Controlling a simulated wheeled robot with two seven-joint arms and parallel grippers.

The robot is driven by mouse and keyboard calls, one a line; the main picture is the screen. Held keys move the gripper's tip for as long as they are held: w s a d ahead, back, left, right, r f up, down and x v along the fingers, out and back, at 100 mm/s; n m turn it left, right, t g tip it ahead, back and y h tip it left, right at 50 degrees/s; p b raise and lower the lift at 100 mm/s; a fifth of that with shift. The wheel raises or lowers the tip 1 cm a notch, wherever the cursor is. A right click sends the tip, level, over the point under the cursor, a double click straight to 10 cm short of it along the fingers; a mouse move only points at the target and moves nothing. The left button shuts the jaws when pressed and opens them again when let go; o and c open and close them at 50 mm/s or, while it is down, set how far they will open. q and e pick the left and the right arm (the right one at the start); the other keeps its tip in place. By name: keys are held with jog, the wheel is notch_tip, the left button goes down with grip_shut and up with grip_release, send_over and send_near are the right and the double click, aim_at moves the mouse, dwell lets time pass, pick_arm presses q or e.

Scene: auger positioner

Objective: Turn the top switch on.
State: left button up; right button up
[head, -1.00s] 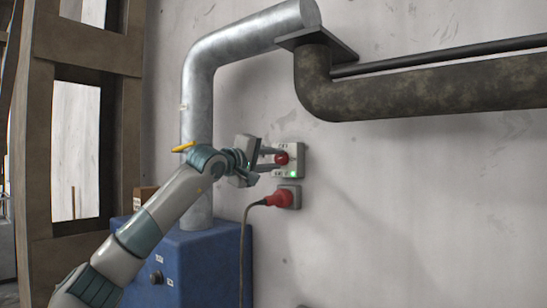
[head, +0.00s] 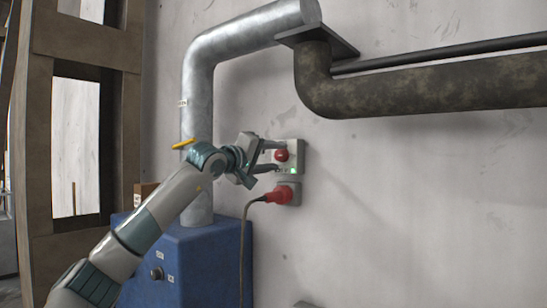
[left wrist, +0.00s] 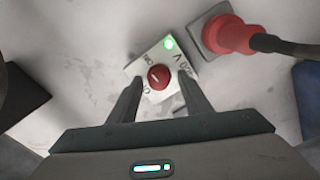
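The top switch is a pale box (head: 294,163) on the wall with a red round knob (head: 282,155) and a lit green light (head: 291,171). In the left wrist view the red knob (left wrist: 159,77) sits between my finger ends on the plate, with dark markings around it and the green light (left wrist: 168,43) beyond. My left gripper (head: 279,157) is at the switch, one finger above the knob and one below. It is open, with visible gaps between the knob and both fingers. My right gripper is not in view.
A grey socket (head: 291,196) with a red plug (head: 278,195) and hanging cable is just below the switch. A blue cabinet (head: 215,265) and a vertical grey pipe (head: 197,110) stand to the left. A dark pipe (head: 430,88) runs above right.

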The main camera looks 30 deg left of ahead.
pick_arm(q)
jog(key=shift+s, duration=0.2)
jog(key=shift+s+a+b, duration=0.1)
jog(key=shift+s+b, duration=0.1)
jog(key=shift+b, duration=0.1)
jog(key=s+a+b, duration=0.1)
jog(key=s+b, duration=0.6)
jog(key=s, duration=0.9)
jog(key=shift+s+f+b, duration=0.25)
jog(key=shift+s+b, duration=0.05)
jog(key=shift+s, duration=0.05)
jog(key=shift+a, duration=0.1)
